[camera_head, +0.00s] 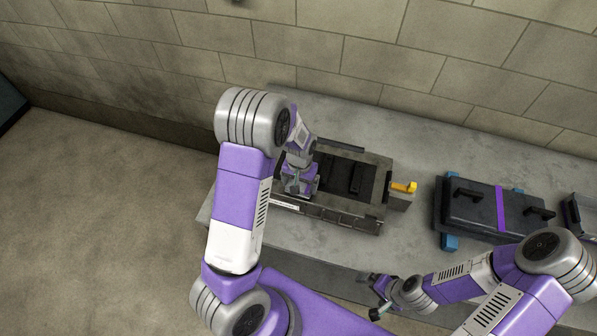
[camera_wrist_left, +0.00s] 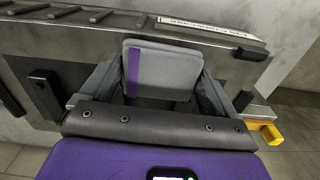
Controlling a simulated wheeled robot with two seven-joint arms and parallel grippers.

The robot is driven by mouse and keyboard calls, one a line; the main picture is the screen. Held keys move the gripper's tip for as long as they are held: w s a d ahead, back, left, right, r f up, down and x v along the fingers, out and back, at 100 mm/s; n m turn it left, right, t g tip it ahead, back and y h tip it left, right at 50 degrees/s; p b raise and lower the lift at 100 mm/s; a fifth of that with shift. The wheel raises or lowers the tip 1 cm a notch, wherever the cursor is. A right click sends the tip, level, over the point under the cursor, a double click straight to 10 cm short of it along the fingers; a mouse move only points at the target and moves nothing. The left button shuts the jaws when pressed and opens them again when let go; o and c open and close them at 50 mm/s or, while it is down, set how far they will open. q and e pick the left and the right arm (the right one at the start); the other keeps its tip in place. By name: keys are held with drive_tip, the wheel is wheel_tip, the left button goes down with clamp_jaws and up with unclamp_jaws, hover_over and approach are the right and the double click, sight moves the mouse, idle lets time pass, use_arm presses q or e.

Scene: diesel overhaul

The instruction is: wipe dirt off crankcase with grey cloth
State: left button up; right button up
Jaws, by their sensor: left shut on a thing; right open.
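The crankcase (camera_head: 350,220) is a dark grey metal block with an open top, on the grey bench. It also fills much of the left wrist view (camera_wrist_left: 90,35), with a white label strip along it. My left gripper (camera_head: 298,190) is over the crankcase's left part. In the left wrist view it (camera_wrist_left: 158,92) is shut on the grey cloth (camera_wrist_left: 170,72), a flat grey pad with a purple stripe. The cloth is over the crankcase; contact cannot be told. No dirt patch stands out clearly. My right gripper (camera_head: 378,294) is open and empty at the bench's front edge.
A dark lidded part with black handles and a purple band (camera_head: 475,212) rests on blue supports further right. The bench (camera_head: 300,240) is bare in front of the crankcase. A block wall stands behind.

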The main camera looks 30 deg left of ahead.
use_arm(q)
drive_tip(key=shift+r+p, duration=2.05)
drive_tip(key=shift+r, duration=0.85)
drive_tip(key=shift+f, duration=0.1)
